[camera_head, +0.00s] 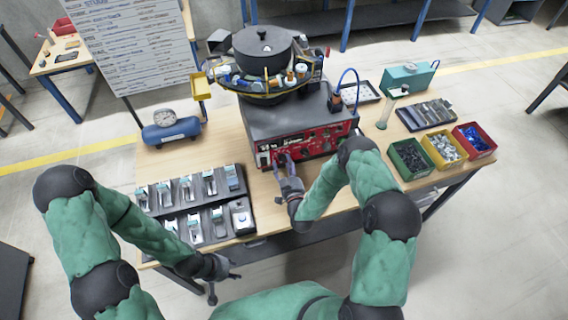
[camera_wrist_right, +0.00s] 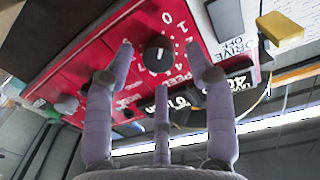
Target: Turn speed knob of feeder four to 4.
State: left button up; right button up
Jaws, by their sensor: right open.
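The feeder's red front panel (camera_head: 306,146) faces me on the table, below the black bowl unit. The speed knob (camera_wrist_right: 158,56) is black with a short white mark, beside the word SPEED in the right wrist view. Around it is a printed dial; 0 and 1 are readable, but I cannot tell which number the mark meets. My right gripper (camera_head: 284,160) is at the panel. In the right wrist view its open fingers (camera_wrist_right: 161,60) stand on both sides of the knob, with a third finger below; contact is unclear. My left gripper (camera_head: 226,278) is open and empty before the table's front edge.
Black trays with several small fixtures (camera_head: 195,205) lie left on the table. Green, yellow and red bins (camera_head: 441,150) stand right. A blue tank with gauge (camera_head: 170,133) is at back left.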

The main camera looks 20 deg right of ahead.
jog(key=shift+w, duration=0.45)
grip_shut()
